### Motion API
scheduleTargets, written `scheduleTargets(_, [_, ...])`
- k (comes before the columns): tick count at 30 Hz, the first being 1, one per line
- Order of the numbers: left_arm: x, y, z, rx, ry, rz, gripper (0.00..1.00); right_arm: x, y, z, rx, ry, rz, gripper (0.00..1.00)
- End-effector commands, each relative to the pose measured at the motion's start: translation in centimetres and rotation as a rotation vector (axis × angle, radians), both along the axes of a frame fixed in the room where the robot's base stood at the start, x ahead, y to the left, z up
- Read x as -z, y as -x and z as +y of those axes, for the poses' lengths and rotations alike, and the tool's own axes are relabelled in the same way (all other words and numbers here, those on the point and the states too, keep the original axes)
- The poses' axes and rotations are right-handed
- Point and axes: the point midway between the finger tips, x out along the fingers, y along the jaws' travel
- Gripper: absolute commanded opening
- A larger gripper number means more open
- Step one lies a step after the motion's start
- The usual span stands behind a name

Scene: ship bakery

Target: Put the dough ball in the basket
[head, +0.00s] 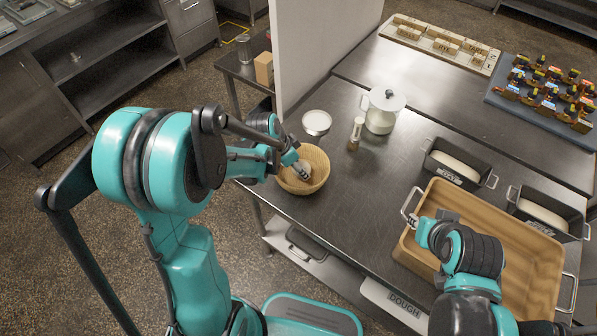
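A round tan basket (305,189) stands near the left edge of the steel table. My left gripper (301,171) reaches down into the basket's opening, with its tip inside the rim. The tip is small and partly hidden by the arm, so I cannot tell whether it is open or shut. I cannot make out a separate dough ball in or under it. My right gripper (424,233) is over the left part of a large wooden tray (540,262), apart from the basket. Its fingers are too small to read.
A white lidded jug (382,109), a small shaker (356,134) and a round white-topped container (316,123) stand behind the basket. Two dark pans (433,166) (575,233) hold pale dough. A white partition (318,40) rises at the back left. The table's middle is clear.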

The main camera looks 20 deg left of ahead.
Motion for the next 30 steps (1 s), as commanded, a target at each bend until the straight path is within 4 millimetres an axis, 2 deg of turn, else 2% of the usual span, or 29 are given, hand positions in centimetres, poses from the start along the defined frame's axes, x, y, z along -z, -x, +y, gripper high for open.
scheduleTargets(1, [1.2, -0.1, 0.0, 0.000, 0.000, 0.000, 0.19, 0.7, 0.0, 0.0, 0.000, 0.000, 0.000, 0.26])
scheduleTargets(4, [2.3, 0.0, 0.0, 0.000, 0.000, 0.000, 0.19, 1.1, 0.0, 0.0, 0.000, 0.000, 0.000, 0.26])
scheduleTargets(15, [2.7, 0.0, 0.0, 0.000, 0.000, 0.000, 0.19, 1.4, 0.0, 0.0, 0.000, 0.000, 0.000, 0.26])
scheduleTargets(16, [2.6, 0.0, 0.0, 0.000, 0.000, 0.000, 0.55, 1.3, 0.0, 0.0, 0.000, 0.000, 0.000, 0.26])
scheduleTargets(18, [2.5, 0.0, 0.0, 0.000, 0.000, 0.000, 0.71, 1.3, 0.0, 0.0, 0.000, 0.000, 0.000, 0.26])
scheduleTargets(30, [1.9, 0.0, 0.0, 0.000, 0.000, 0.000, 0.71, 0.7, 0.0, 0.0, 0.000, 0.000, 0.000, 0.26])
